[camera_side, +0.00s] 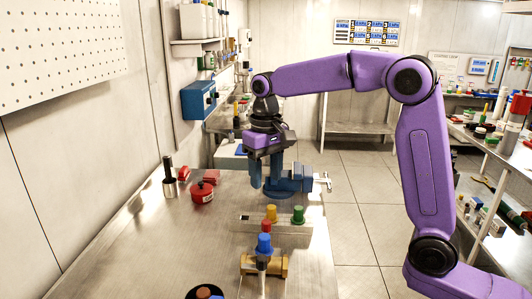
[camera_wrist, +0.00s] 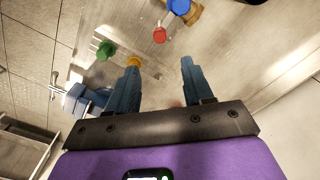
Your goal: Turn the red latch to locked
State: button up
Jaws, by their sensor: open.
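A small red piece (camera_side: 266,226) stands on the bench in the side view, between a blue knob (camera_side: 264,243) and a yellow knob (camera_side: 271,212). It shows as a red cap (camera_wrist: 159,35) in the wrist view, beyond my fingertips. I cannot tell its lock position, or for certain that it is the red latch. My gripper (camera_side: 266,180) points down above the bench, beside the blue vise (camera_side: 290,180). In the wrist view my gripper (camera_wrist: 160,66) is open, with nothing between its fingers.
A green knob (camera_side: 298,214) stands right of the yellow one. The blue knob sits on a brass valve body (camera_side: 278,266). Bare bench (camera_side: 150,240) is free at the front left.

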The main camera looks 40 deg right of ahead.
jog(key=shift+r, duration=2.55)
jog(key=s+d+f+n, duration=0.2)
jog(key=s+f+n, duration=0.2)
jog(key=s, duration=0.6)
jog(key=s+d+f+n, duration=0.2)
jog(key=s+f+n, duration=0.2)
jog(key=s, duration=0.7)
jog(key=s+d+f+n, duration=0.2)
jog(key=s+f+n, duration=0.2)
jog(key=s, duration=0.7)
jog(key=shift+f+n, duration=0.4)
jog(key=shift+f, duration=0.45)
